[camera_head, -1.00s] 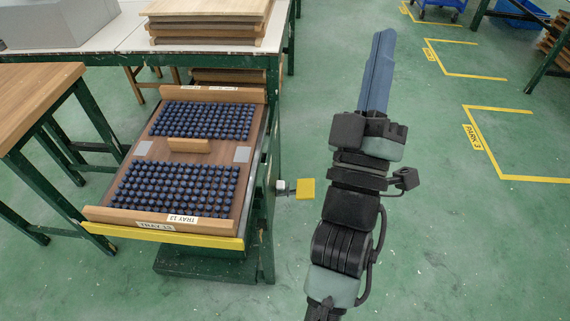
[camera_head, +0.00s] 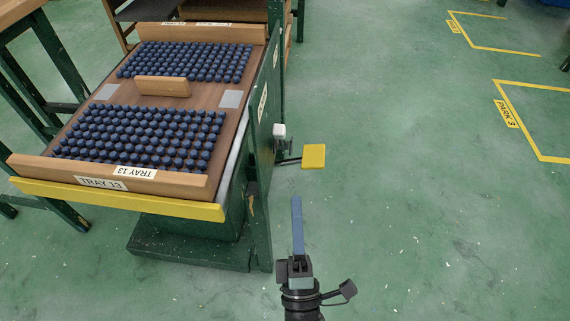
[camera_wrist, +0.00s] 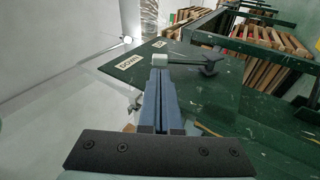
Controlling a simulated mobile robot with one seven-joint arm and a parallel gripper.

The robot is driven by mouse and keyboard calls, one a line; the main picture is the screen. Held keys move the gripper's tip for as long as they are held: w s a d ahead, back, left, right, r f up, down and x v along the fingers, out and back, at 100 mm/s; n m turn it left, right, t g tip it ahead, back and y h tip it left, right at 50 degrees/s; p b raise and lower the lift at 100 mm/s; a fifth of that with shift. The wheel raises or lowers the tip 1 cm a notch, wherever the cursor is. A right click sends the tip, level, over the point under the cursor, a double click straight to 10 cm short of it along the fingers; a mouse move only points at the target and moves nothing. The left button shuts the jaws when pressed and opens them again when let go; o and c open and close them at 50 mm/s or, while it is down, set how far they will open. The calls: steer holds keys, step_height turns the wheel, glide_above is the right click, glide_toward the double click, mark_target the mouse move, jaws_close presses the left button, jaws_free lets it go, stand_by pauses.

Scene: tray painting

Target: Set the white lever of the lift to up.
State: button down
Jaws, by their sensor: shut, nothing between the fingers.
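The white lever's knob (camera_head: 279,130) stands out from the right side of the green lift (camera_head: 262,165), above a yellow plate (camera_head: 313,156). In the wrist view the white knob (camera_wrist: 160,59) is just beyond my fingertips, with a dark rod running right to a pivot. A "DOWN" label (camera_wrist: 128,62) is left of the knob; a second small label (camera_wrist: 159,44) lies above it. My gripper (camera_head: 297,202) is shut and empty, its long blue fingers pointing at the knob, also in the wrist view (camera_wrist: 160,74). I cannot tell whether they touch.
The lift carries tray 13 (camera_head: 120,172), filled with rows of dark blue pieces, with a yellow front edge (camera_head: 120,199). A green table leg stands at the upper left. The green floor right of the lift is clear, with a yellow-marked bay (camera_head: 507,113) beyond.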

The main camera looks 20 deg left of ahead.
mark_target(281, 137)
steer(key=shift+n+g+y, duration=0.3)
steer(key=shift+n+y, duration=0.1)
steer(key=shift+n, duration=0.2)
steer(key=f, duration=0.1)
steer(key=s+f, duration=0.1)
steer(key=f, duration=0.1)
steer(key=f+b, duration=0.1)
steer(key=shift+s+a+f, duration=0.3)
steer(key=shift+a, duration=0.05)
steer(key=shift+w+r, duration=0.1)
steer(key=b+x, duration=0.3)
steer(key=x, duration=1)
steer(key=shift+w+a+r+b, duration=0.2)
steer(key=shift+w+r+b, duration=0.1)
steer(key=shift+b, duration=0.1)
steer(key=shift+r+p, duration=0.15)
steer(key=shift+p, duration=0.45)
